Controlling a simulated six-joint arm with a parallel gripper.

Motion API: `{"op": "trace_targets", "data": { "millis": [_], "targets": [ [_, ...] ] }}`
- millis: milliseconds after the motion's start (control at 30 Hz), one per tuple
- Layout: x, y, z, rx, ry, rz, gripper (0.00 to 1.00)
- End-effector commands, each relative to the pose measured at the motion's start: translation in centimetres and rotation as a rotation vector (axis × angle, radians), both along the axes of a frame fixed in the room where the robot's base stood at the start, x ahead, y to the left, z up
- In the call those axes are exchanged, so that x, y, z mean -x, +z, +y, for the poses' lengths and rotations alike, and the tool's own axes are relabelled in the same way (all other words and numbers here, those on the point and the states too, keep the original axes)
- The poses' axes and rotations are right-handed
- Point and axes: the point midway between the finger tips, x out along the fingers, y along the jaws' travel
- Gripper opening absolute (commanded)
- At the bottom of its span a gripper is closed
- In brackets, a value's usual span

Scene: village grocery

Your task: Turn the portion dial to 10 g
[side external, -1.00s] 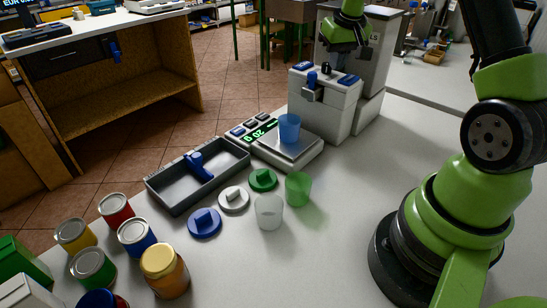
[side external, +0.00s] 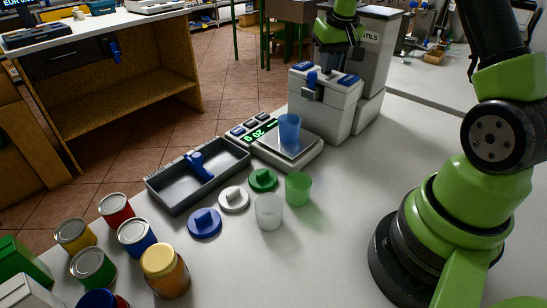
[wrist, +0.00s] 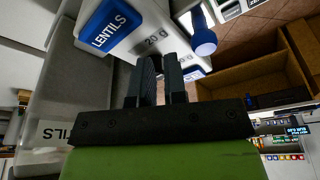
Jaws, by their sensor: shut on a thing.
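The white dispenser (side external: 338,112) stands at the back of the counter with blue labels and a blue lever (side external: 311,80) on its front. My gripper (side external: 327,68) is down at the top of the dispenser, its jaws shut on the portion dial, which they hide. In the wrist view the two dark fingers (wrist: 160,82) are close together over the dispenser top. A "20 g" marking (wrist: 156,38) and a blue "LENTILS" label (wrist: 108,28) show near them. I cannot see the dial's pointer.
A blue cup (side external: 289,127) stands on the scale (side external: 308,153) before the dispenser. A grey tray (side external: 172,203) holds a blue tool. Lids, a green cup (side external: 298,187), a clear cup (side external: 268,211) and several jars are nearer. A tall grey bin (side external: 376,50) stands behind the dispenser.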

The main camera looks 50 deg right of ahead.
Motion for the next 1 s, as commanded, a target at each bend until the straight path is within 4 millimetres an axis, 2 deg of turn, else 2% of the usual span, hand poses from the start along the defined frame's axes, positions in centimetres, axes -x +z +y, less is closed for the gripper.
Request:
{"op": "trace_targets", "data": {
  "millis": [33,233,700,1000],
  "targets": [
    [0.2,-1.0,0.7,-0.018,0.009,0.021,0.00],
    [0.6,-0.8,1.0,-0.021,0.004,0.024,0.00],
    [0.6,4.8,0.7,-0.014,0.001,0.016,0.00],
    [0.6,5.4,0.7,-0.012,0.000,0.016,0.00]
  ]
}}
